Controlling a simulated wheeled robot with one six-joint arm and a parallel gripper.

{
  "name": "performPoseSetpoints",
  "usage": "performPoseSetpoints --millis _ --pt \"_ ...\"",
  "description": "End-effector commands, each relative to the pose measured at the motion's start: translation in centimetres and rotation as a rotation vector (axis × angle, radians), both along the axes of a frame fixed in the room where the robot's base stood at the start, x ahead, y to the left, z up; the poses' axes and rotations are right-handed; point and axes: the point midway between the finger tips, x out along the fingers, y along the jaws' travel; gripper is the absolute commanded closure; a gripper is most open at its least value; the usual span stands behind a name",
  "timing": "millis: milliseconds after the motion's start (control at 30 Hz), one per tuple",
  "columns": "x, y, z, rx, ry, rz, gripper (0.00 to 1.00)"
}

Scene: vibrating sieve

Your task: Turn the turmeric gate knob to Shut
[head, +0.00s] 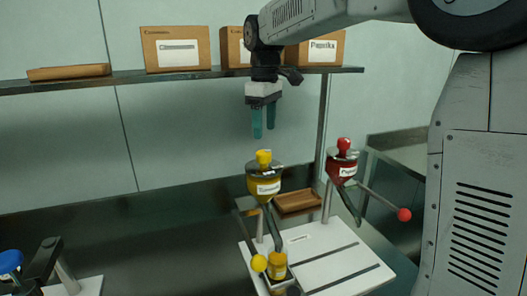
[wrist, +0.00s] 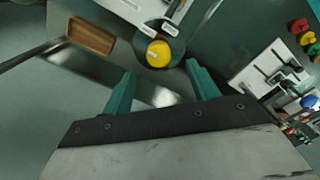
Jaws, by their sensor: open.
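The yellow turmeric gate knob (head: 264,157) sits on top of the yellow hopper (head: 267,186), which has a white label too small to read surely. My gripper (head: 264,132) is above the knob, pointing down, with its teal fingers apart and empty. In the wrist view the round knob (wrist: 158,53) shows just beyond the gap between the open fingertips (wrist: 160,69), not touching them. A pale mark shows on the knob, but I cannot read its setting.
A red-knobbed hopper (head: 342,162) with a red-balled lever stands to the right. A yellow ball (head: 259,263) on a lever and a yellow jar (head: 278,262) are below the turmeric hopper. A shelf (head: 120,78) with boxes runs behind my arm. A wooden tray (head: 298,202) lies behind the hoppers.

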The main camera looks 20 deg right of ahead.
Motion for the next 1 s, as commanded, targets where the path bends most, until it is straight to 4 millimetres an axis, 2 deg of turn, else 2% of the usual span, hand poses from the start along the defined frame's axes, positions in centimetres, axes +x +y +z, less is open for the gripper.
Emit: performPoseSetpoints --millis 167,400,533,700,933,1000 --pt "0.7 0.1 -1.5 0.000 0.004 0.017 0.41" --pt "0.6 0.1 -5.4 0.000 0.004 0.015 0.41" --pt "0.6 0.1 -6.9 0.000 0.003 0.014 0.41" --pt "0.6 0.1 -7.8 0.000 0.001 0.014 0.41" --pt "0.6 0.1 -7.9 0.000 0.001 0.014 0.41" --pt "0.6 0.1 -7.9 0.000 0.001 0.014 0.60"
